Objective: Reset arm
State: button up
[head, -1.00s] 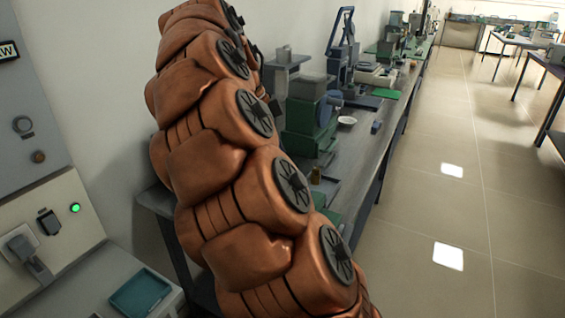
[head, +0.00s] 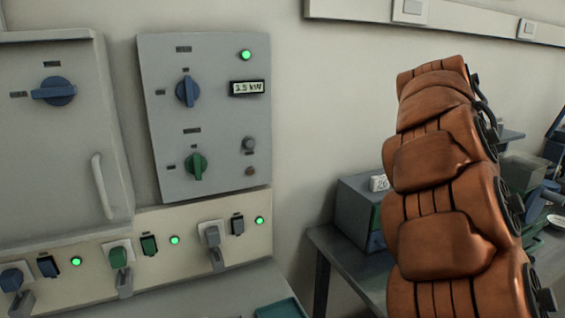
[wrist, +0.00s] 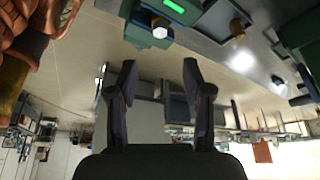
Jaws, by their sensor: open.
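My gripper (wrist: 160,85) shows in the wrist view with its two dark fingers apart and nothing between them. The wrist picture looks upside down, with the floor and room furniture behind the fingers. My copper-coloured arm stands folded upright at the right of the head view, and part of it shows at the upper left of the wrist view. The gripper itself is not in the head view.
A grey control panel (head: 215,150) with knobs and a lit display hangs on the wall. A cabinet (head: 60,140) stands left of it. Green lamps glow along a socket strip (head: 190,235). A dark bench (head: 345,245) with equipment is behind my arm.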

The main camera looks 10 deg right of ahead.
jog(key=s+a+f+n+y+p, duration=0.1)
jog(key=s+a+f+n+p, duration=0.1)
jog(key=s+a+n+p, duration=0.2)
jog(key=s+a+f+n+y+p, duration=0.1)
jog(key=s+a+f+n+p, duration=0.1)
jog(key=s+a+n, duration=0.8)
jog(key=s+a+f+n+t+y+p, duration=0.1)
jog(key=s+a+f+n+p, duration=0.2)
jog(key=s+a+n+p, duration=0.2)
jog(key=s+a+n, duration=0.2)
jog(key=a+n, duration=0.2)
jog(key=n, duration=0.2)
jog(key=shift+a+n+p, duration=0.25)
jog(key=shift+n+p, duration=0.05)
jog(key=shift+n, duration=0.1)
jog(key=shift+f, duration=0.1)
jog(key=shift+c, duration=0.8)
jog(key=shift+a, duration=0.1)
